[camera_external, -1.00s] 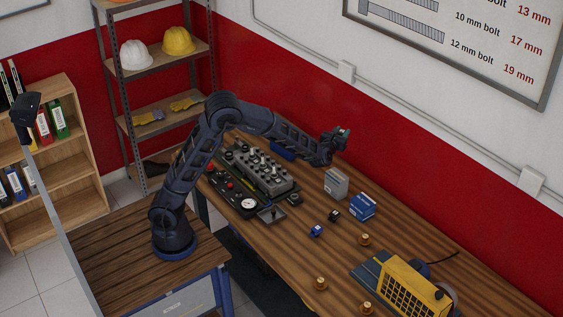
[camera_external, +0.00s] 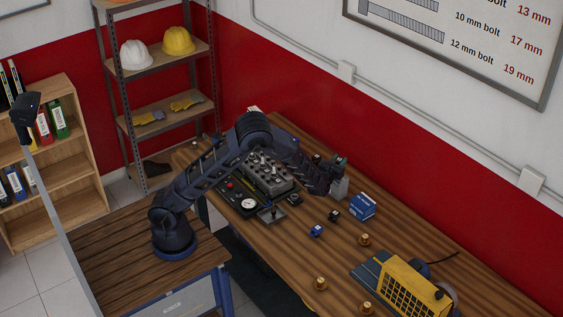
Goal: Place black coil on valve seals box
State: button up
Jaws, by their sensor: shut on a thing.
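A small black coil (camera_external: 334,215) sits on the wooden workbench, next to a similar blue one. A blue and white box (camera_external: 362,206) stands to its right. A grey box (camera_external: 340,188) stands behind the coil. The print on both boxes is too small to read, so I cannot tell which is the valve seals box. My gripper (camera_external: 338,168) reaches down at the grey box, apart from the black coil, and is shut on that box. The fingers and the top of the grey box partly hide each other.
The blue coil (camera_external: 316,230) lies in front of the black one. The bench between the coils and fittings is mostly clear.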

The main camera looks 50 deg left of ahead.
jog(key=shift+f, duration=1.15)
jog(key=shift+f, duration=0.1)
jog(key=o, duration=1)
jog(key=shift+o, duration=0.2)
